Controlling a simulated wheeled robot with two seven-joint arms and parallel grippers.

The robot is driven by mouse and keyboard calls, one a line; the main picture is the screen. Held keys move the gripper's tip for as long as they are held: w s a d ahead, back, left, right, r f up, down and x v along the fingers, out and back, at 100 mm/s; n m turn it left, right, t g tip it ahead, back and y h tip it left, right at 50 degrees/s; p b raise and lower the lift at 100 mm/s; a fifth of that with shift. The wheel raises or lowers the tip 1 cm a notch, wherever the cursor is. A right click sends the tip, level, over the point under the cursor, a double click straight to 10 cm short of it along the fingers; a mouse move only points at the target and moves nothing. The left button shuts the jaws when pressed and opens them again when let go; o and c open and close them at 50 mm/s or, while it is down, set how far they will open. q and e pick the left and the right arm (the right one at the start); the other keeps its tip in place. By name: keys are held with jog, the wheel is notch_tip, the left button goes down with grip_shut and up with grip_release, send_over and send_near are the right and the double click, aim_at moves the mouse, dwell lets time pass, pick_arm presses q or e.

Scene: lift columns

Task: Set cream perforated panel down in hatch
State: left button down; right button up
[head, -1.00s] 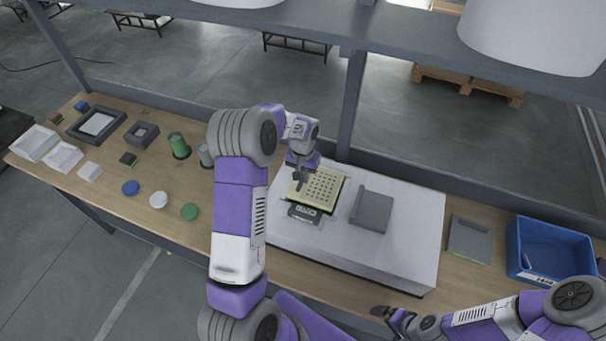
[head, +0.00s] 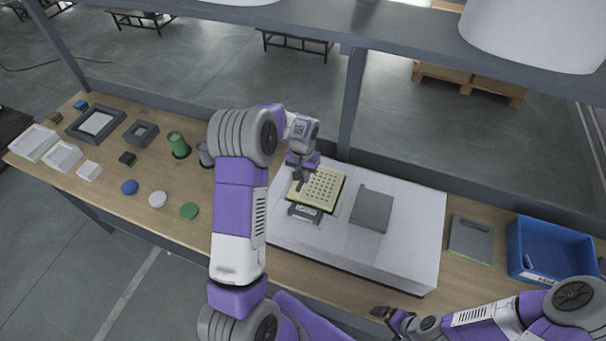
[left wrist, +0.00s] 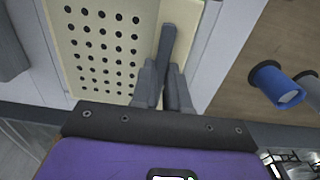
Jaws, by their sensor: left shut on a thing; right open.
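The cream perforated panel (head: 325,187) is over the white box (head: 400,240), tilted little if at all in the head view. It fills the upper left of the left wrist view (left wrist: 100,50). My left gripper (head: 301,179) is shut on the panel's left edge; its fingers (left wrist: 163,75) show there in the left wrist view. The hatch opening is mostly hidden beneath the panel, and I cannot tell whether the panel touches its seat. My right gripper (head: 384,313) is open and empty near the table's front edge.
A grey square plate (head: 371,209) lies on the box right of the panel. A dark block (head: 305,212) sits in front of the panel. A blue bin (head: 548,250) stands at right. Green and grey cups (head: 178,145) and several discs are at left.

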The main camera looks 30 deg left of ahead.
pick_arm(q)
jog(key=shift+f+b, duration=0.3)
dwell(0.7)
jog(key=c, duration=1.1)
grip_release()
jog(key=shift+o, duration=0.2)
jog(key=shift+r+p, duration=2.25)
jog(key=shift+r, duration=1.3)
jog(key=shift+s+f, duration=0.1)
